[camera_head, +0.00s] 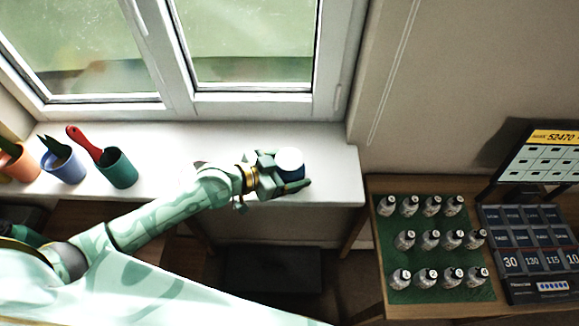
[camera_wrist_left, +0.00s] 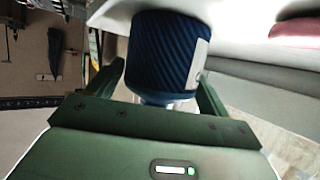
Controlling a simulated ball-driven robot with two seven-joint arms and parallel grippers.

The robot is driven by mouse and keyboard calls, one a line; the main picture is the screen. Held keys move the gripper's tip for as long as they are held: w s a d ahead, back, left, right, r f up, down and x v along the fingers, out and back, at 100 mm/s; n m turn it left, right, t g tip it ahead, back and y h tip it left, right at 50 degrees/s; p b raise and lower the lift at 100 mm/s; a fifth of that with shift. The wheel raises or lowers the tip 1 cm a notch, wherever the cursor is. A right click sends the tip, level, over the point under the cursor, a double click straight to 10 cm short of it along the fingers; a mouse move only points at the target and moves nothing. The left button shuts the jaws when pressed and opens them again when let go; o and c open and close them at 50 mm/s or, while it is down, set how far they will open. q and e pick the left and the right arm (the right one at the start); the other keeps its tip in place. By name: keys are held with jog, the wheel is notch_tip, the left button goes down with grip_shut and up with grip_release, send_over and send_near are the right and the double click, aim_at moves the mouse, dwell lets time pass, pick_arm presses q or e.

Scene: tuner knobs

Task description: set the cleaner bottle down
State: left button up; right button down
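The cleaner bottle (camera_head: 290,163) shows in the head view as a white top with a dark blue body under it, partly hidden by the fingers. It is over the right part of the white window sill (camera_head: 335,178). In the left wrist view the bottle (camera_wrist_left: 165,58) is dark blue and ribbed, with a pale label at its right edge. My left gripper (camera_head: 286,170) has one finger on each side of it, close against it, and appears shut on it. I cannot tell whether the bottle touches the sill. My right gripper is not in view.
Blue (camera_head: 63,165) and green (camera_head: 118,169) pots stand on the sill at left; the green one holds a red-handled tool. An orange pot (camera_head: 18,163) is beside them. At right, a table holds several small bottles on a green mat (camera_head: 440,292) and a display (camera_head: 548,160).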

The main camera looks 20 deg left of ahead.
pick_arm(q)
jog(key=shift+o, duration=0.3)
jog(key=shift+r, duration=0.2)
jog(key=p+v, duration=0.2)
jog(key=v, duration=1)
